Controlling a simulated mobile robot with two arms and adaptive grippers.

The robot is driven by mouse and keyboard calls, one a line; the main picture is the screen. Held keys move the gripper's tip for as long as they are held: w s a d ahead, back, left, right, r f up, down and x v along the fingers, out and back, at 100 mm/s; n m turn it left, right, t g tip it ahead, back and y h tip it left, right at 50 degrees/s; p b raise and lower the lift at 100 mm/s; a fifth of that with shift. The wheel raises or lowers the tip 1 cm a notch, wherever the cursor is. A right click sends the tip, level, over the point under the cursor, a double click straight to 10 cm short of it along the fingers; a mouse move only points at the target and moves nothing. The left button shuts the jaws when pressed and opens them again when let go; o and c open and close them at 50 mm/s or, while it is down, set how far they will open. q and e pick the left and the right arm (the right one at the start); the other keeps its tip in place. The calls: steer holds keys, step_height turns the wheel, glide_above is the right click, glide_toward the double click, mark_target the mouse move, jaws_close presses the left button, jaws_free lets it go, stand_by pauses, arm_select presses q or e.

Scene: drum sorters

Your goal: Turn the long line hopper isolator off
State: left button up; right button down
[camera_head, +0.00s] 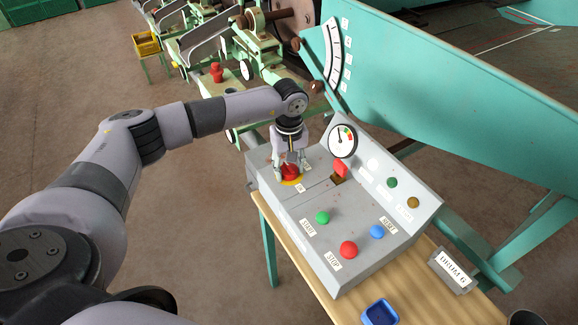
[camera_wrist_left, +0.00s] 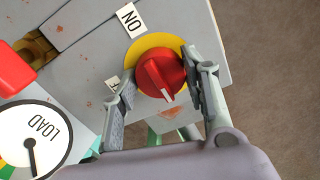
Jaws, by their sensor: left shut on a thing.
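The isolator is a red rotary knob (camera_head: 290,171) on a yellow disc, at the far left corner of the grey control box (camera_head: 314,191). In the left wrist view the knob (camera_wrist_left: 160,75) has a white mark on its lower end, pointing down and slightly right. An ON label (camera_wrist_left: 130,17) is above and left of it. Another label (camera_wrist_left: 112,85) at its left is mostly hidden by a finger. My left gripper (camera_head: 289,174) reaches down over the knob and is shut on it, one finger on each side. My right gripper is not in view.
Close by are a red lever (camera_head: 341,168) and a load gauge (camera_head: 343,140). The box also has a green start button (camera_head: 322,217), red stop button (camera_head: 348,249) and blue reset button (camera_head: 377,232). A blue tray (camera_head: 380,313) is on the wooden table. Green machinery (camera_head: 440,90) stands behind.

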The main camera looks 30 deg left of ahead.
arm_select(q)
steer(key=n+b, duration=0.2)
steer(key=n, duration=0.1)
steer(key=shift+f+b, duration=0.15)
steer(key=shift+b, duration=0.25)
steer(key=n+b, duration=0.2)
steer(key=n, duration=0.3)
steer(key=shift+b, duration=0.3)
steer(key=n+b, duration=0.2)
steer(key=n, duration=0.2)
steer(key=shift+w, duration=0.1)
steer(key=n+b, duration=0.1)
steer(key=n, duration=0.4)
steer(key=shift+r+n, duration=0.2)
steer(key=shift+n, duration=0.2)
steer(key=o, duration=1.1)
steer(key=shift+o, duration=0.2)
